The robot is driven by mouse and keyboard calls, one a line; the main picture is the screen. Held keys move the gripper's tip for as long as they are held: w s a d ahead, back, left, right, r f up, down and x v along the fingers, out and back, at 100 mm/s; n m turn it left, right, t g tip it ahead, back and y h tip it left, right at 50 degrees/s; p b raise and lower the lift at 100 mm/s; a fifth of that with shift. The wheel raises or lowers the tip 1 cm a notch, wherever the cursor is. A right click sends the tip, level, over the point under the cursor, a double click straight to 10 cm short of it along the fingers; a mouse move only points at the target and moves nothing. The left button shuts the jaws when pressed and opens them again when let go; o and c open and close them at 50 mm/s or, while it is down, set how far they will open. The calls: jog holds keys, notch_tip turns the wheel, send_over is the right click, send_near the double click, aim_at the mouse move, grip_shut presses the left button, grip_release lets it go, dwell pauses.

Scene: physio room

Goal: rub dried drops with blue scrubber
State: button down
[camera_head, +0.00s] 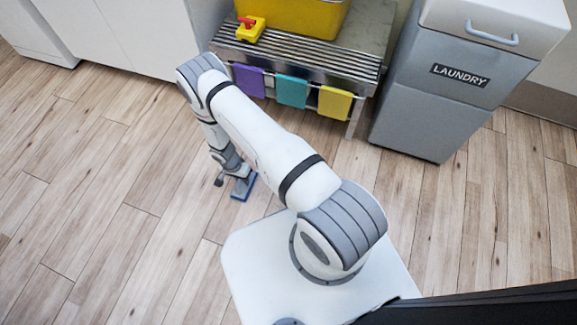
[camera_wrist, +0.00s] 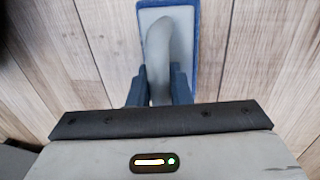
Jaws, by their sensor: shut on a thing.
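The blue scrubber (camera_head: 243,189) shows in the head view as a small blue-edged pad low over the wood floor, left of my base. In the wrist view the scrubber (camera_wrist: 184,22) has a grey top, a blue rim and a raised grey handle. My gripper (camera_wrist: 160,84) is shut on that handle, with one dark blue finger on each side. My gripper (camera_head: 237,175) also shows in the head view at the end of my lowered arm. I cannot tell whether the pad touches the floor. No dried drops can be made out in either view.
A metal slatted bench (camera_head: 297,57) holds a yellow tub (camera_head: 300,14) and a small yellow item with a red top (camera_head: 250,29). Purple, teal and yellow cloths hang on its front. A grey laundry bin (camera_head: 432,110) stands right. White cabinets line the back left. The left floor is clear.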

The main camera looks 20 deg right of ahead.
notch_tip(320, 180, up, 3)
jog(key=shift+p, duration=0.7)
jog(key=shift+r+p, duration=1.55)
jog(key=shift+r, duration=1.15)
